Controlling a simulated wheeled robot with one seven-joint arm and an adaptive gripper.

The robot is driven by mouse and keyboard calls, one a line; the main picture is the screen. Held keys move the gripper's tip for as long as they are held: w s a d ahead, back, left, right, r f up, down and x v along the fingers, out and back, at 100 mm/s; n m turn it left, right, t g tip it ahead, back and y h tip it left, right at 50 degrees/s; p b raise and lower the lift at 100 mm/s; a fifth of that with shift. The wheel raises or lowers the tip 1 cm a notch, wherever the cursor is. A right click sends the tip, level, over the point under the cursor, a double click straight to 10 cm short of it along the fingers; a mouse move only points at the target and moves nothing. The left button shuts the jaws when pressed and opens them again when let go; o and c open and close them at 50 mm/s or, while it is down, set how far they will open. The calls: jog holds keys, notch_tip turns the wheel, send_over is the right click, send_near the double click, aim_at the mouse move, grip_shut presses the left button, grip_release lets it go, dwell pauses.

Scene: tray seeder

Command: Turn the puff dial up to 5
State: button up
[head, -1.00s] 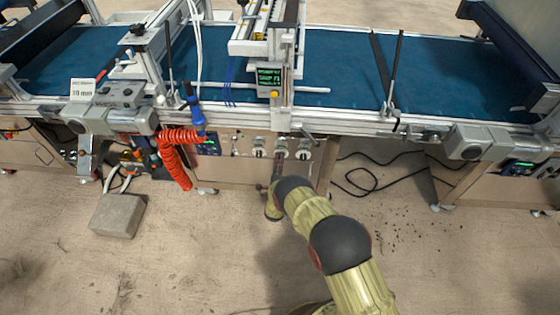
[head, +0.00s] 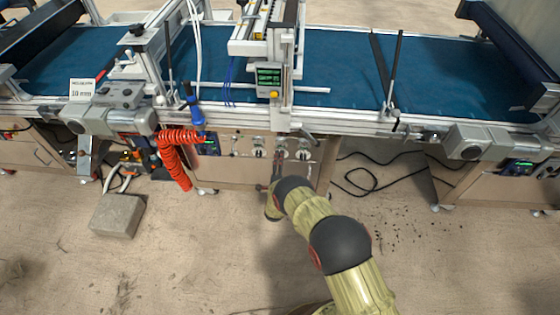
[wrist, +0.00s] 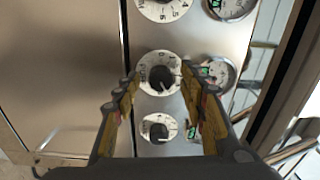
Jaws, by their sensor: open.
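In the wrist view, a steel panel (wrist: 80,60) carries a column of dials with black knobs on white numbered plates. The middle dial (wrist: 158,76) lies between the fingertips of my gripper (wrist: 160,82), one finger on each side. The fingers are open, and I cannot tell whether they touch the knob. Another dial (wrist: 164,6) is cut off at the top edge, and a smaller-looking dial (wrist: 158,128) sits below. In the head view, my gripper (head: 278,158) is at the panel's dials.
Round gauges (wrist: 218,70) stand beside the dials, close to my right finger. A blue conveyor belt (head: 350,75) runs above. Black cable (head: 365,180) lies on the floor to the right.

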jog(key=shift+s, duration=0.1)
jog(key=s, duration=1.2)
jog(key=shift+a, duration=0.2)
jog(key=shift+w, duration=0.1)
